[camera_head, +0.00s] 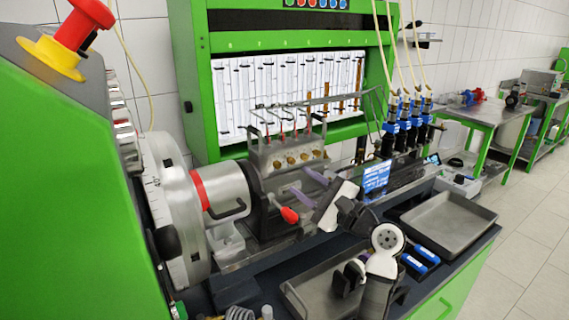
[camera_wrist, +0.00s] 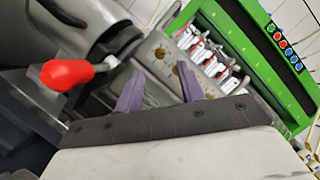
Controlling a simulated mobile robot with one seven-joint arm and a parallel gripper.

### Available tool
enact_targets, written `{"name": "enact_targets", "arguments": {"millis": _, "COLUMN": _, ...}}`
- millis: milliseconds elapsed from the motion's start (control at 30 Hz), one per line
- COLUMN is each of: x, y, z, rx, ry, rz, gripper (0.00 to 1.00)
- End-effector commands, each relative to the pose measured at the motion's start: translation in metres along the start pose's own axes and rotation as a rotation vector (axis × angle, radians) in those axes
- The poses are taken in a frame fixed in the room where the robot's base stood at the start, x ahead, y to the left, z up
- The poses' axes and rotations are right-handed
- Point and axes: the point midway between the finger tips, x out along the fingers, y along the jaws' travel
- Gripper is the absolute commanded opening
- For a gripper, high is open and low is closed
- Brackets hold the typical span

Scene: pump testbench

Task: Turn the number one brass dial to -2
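The grey pump (camera_head: 262,182) sits mid-bench with a row of several brass dials (camera_head: 291,161) on its front face. My gripper (camera_head: 299,180) is in front of and a little below the dials, its two purple fingers apart and nothing between them. In the wrist view my gripper (camera_wrist: 160,68) is open, pointing at the pump face. A brass dial (camera_wrist: 160,53) shows just beyond the gap between the fingertips, apart from them. The dial numbers and settings are too small to read.
A red-knobbed lever (camera_head: 289,215) sticks out at the pump's lower left, close to my gripper; its knob is large in the wrist view (camera_wrist: 68,74). Thin metal pipes (camera_head: 300,103) rise above the dials. Blue-black injectors (camera_head: 405,125) stand right. A grey tray (camera_head: 450,222) lies at front right.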

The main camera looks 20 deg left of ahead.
Motion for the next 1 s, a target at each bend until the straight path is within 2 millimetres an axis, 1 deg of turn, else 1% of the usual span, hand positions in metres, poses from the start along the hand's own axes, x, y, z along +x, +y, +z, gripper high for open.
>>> {"name": "enact_targets", "arguments": {"millis": 33, "x": 0.013, "y": -0.003, "z": 0.003, "rx": 0.002, "ry": -0.001, "rz": 0.002, "gripper": 0.39}}
{"name": "enact_targets", "arguments": {"millis": 100, "x": 0.026, "y": -0.003, "z": 0.003, "rx": 0.003, "ry": -0.002, "rz": 0.002, "gripper": 0.39}}
{"name": "enact_targets", "arguments": {"millis": 200, "x": 0.043, "y": -0.002, "z": 0.002, "rx": 0.001, "ry": 0.000, "rz": 0.001, "gripper": 0.39}}
{"name": "enact_targets", "arguments": {"millis": 300, "x": 0.054, "y": -0.002, "z": 0.001, "rx": 0.002, "ry": 0.000, "rz": 0.001, "gripper": 0.39}}
{"name": "enact_targets", "arguments": {"millis": 467, "x": 0.064, "y": -0.001, "z": 0.000, "rx": 0.000, "ry": 0.000, "rz": 0.000, "gripper": 0.39}}
{"name": "enact_targets", "arguments": {"millis": 733, "x": 0.065, "y": 0.000, "z": 0.000, "rx": 0.000, "ry": 0.001, "rz": 0.000, "gripper": 0.39}}
{"name": "enact_targets", "arguments": {"millis": 767, "x": 0.065, "y": 0.000, "z": 0.000, "rx": 0.000, "ry": 0.001, "rz": 0.000, "gripper": 0.37}}
{"name": "enact_targets", "arguments": {"millis": 1000, "x": 0.065, "y": 0.000, "z": 0.000, "rx": 0.000, "ry": 0.001, "rz": 0.000, "gripper": 0.06}}
